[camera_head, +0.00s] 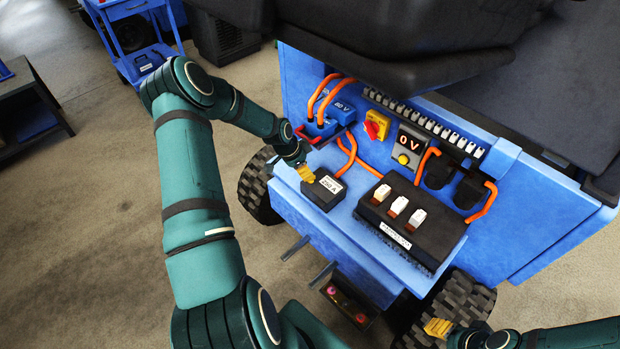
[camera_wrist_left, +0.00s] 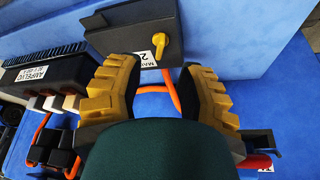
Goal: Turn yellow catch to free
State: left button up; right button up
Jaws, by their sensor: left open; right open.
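The yellow catch (camera_wrist_left: 158,46) shows in the left wrist view on a dark box (camera_wrist_left: 115,39) with a white label. In the head view the left gripper (camera_head: 306,173) is beside the black box labelled 250 A (camera_head: 325,191), and I cannot make out the catch there. My right gripper (camera_head: 439,328) is open and empty by the lower wheel, away from the box.
A blue 80 V connector (camera_head: 337,108) with a red handle sits above the left gripper. Orange cables run nearby. A red rotary switch (camera_head: 376,126), a 0 V display (camera_head: 407,145) and a black block with white levers (camera_head: 412,220) lie to the right.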

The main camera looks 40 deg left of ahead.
pick_arm(q)
jog(key=shift+b+x, duration=0.4)
jog(key=shift+x, duration=2.35)
grip_shut()
